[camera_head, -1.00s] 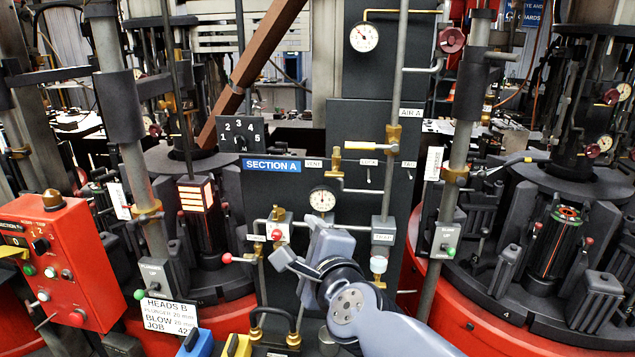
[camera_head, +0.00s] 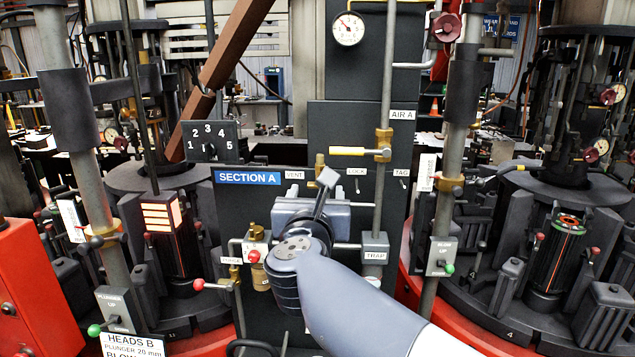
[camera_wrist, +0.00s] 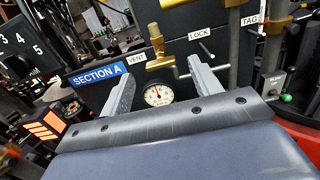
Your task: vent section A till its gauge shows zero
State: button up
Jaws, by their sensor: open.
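The dark section A panel has a blue SECTION A sign (camera_head: 247,178). The brass vent valve (camera_wrist: 160,47) stands beside the VENT label (camera_wrist: 135,60), and a grey pipe or lever runs to its right. My gripper (camera_wrist: 160,68) is open and empty, with its fingers spread toward the panel below the valve. In the wrist view, the white gauge (camera_wrist: 157,95) shows between the fingers. Its needle points roughly upward, but the small numbers cannot be read. In the head view my gripper hides that gauge, and only the top of the vent valve (camera_head: 320,163) shows.
A yellow-handled valve (camera_head: 350,151) sits on the AIR A pipe to the right of the vent. A red-knobbed PURGE valve (camera_head: 254,256) stands left of my arm. Mould stations flank the panel.

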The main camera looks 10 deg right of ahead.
jog(key=shift+x, duration=2.6)
jog(key=c, duration=1)
